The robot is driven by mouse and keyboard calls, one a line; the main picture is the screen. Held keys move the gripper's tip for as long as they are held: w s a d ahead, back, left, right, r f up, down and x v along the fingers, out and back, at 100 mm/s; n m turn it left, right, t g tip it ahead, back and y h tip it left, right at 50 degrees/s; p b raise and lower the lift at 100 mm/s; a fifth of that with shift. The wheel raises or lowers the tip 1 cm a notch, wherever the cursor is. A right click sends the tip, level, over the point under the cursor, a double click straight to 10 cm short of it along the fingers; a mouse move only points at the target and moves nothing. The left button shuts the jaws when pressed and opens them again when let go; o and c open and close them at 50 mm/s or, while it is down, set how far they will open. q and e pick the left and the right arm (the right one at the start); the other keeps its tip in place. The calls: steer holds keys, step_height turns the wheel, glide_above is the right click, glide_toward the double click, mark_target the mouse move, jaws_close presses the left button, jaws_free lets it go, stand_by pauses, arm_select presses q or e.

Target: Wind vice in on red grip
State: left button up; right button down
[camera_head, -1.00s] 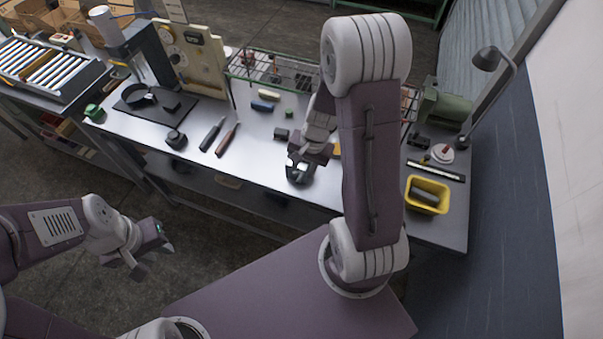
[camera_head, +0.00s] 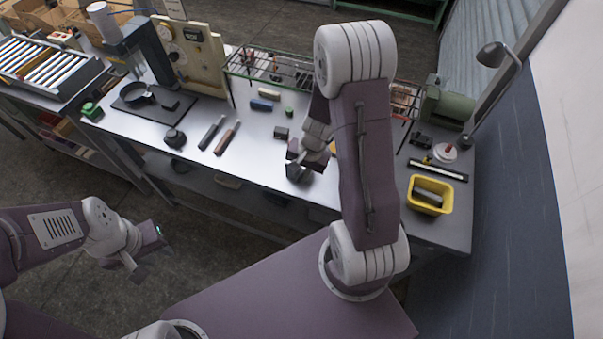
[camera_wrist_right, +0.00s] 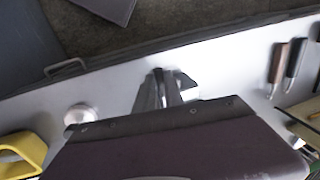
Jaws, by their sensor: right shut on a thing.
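My right gripper (camera_head: 299,172) is low over the front part of the bench, and my right arm hides part of the area. In the right wrist view, the gripper (camera_wrist_right: 166,90) is closed around a small dark thing (camera_wrist_right: 163,78); I cannot tell whether it is part of the vice. No vice jaws show clearly. A tool with a reddish-brown grip (camera_head: 227,138) lies on the bench to the left, beside a black-handled tool (camera_head: 211,132). The reddish-brown grip also shows in the right wrist view (camera_wrist_right: 278,62). My left gripper (camera_head: 138,268) hangs over the floor, away from the bench.
A yellow bin (camera_head: 447,205) stands at the bench's right end, near a white disc with a red top (camera_head: 446,152) and a green machine (camera_head: 447,104). A round black thing (camera_head: 175,138) sits near the front edge. A wire rack (camera_head: 265,68) runs along the back.

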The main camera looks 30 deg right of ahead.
steer(key=f+t+y+b, duration=0.1)
steer(key=b, duration=0.6)
steer(key=s+d+f+t+y+b, duration=0.1)
steer(key=b, duration=0.6)
steer(key=f+t+y+b, duration=0.1)
steer(key=f+t+b, duration=0.1)
steer(key=b, duration=0.6)
steer(key=shift+s+d, duration=0.35)
steer(key=f+t+y+b, duration=0.1)
steer(key=t+b, duration=0.1)
steer(key=b, duration=0.3)
steer(key=f+t+y+b, duration=0.1)
steer(key=y+b, duration=0.1)
steer(key=b, duration=0.3)
steer(key=f+t+y+b, duration=0.1)
steer(key=t+y+b, duration=0.1)
steer(key=b, duration=0.2)
steer(key=shift+s+d+t+b, duration=0.2)
steer(key=shift+s+t+b, duration=0.1)
steer(key=shift+s+b, duration=0.1)
steer(key=shift+t+y+b, duration=0.4)
steer(key=shift+y+b, duration=0.1)
steer(key=shift+b, duration=0.5)
steer(key=c, duration=1.4)
jaws_free()
steer(key=shift+c, duration=0.2)
